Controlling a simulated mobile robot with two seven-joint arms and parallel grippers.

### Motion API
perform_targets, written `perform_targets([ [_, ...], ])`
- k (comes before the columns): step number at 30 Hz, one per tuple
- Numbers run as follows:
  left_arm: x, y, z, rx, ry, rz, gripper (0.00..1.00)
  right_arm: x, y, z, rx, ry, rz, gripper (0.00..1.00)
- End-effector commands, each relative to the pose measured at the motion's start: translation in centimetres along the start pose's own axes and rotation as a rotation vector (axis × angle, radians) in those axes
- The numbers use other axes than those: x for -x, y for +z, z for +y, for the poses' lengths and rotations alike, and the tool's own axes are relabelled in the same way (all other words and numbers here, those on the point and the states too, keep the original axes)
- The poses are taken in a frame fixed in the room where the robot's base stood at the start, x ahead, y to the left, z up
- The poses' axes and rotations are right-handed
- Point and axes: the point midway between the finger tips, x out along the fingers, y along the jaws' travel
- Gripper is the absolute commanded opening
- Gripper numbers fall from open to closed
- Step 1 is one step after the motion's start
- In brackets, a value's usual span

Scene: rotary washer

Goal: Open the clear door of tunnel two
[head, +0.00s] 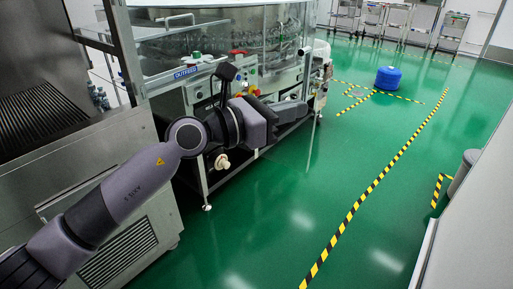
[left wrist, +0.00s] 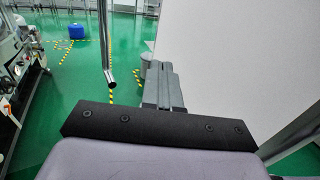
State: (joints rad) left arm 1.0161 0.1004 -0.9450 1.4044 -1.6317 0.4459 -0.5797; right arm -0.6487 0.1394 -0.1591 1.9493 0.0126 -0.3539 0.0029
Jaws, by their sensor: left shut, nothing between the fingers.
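My left gripper (head: 292,111) reaches in from the left in front of the rotary washer (head: 190,95). In the left wrist view its fingers (left wrist: 160,70) are together and empty. Clear curved panels (head: 285,35) stand around the top of the washer, behind and above my gripper. I cannot tell which clear part is the door of tunnel two. A shiny metal bar (left wrist: 106,45) hangs just left of the fingers in the left wrist view, apart from them; what it belongs to is unclear. My right gripper is not in view.
An OUTFEED sign (head: 186,72) and control buttons are on the washer's front. A steel cabinet (head: 130,190) stands at the left. A large pale panel (left wrist: 230,60) fills the wrist view's right. A blue drum (head: 388,78) stands far back. Green floor at right is open.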

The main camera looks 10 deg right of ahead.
Motion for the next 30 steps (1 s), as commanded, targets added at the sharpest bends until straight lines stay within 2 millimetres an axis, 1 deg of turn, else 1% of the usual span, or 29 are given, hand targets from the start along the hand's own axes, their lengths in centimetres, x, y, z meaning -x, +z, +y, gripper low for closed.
perform_targets([
  [2, 0.6, 0.0, 0.1, -0.002, -0.001, 0.001, 0.0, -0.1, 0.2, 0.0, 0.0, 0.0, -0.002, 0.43],
  [7, 2.6, 0.0, -1.2, -0.003, -0.001, 0.002, 0.0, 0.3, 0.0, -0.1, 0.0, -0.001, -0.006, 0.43],
  [12, 4.8, 0.0, -2.4, -0.001, -0.001, 0.002, 0.0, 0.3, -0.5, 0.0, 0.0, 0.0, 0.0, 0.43],
  [18, 7.1, -0.1, -3.7, 0.0, 0.0, 0.001, 0.0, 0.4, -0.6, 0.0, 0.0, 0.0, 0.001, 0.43],
  [21, 8.0, -0.1, -4.2, 0.001, -0.001, 0.001, 0.0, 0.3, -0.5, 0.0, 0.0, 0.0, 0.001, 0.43],
  [26, 8.8, -0.1, -4.7, 0.004, -0.001, 0.0, 0.0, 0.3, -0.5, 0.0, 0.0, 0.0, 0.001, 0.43],
  [29, 9.1, -0.3, -5.0, 0.052, -0.006, -0.018, 0.0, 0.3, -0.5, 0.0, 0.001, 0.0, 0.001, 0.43],
  [30, 9.2, -0.4, -5.1, 0.099, -0.012, -0.035, 0.0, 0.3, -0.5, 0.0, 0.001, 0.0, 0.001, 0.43],
])
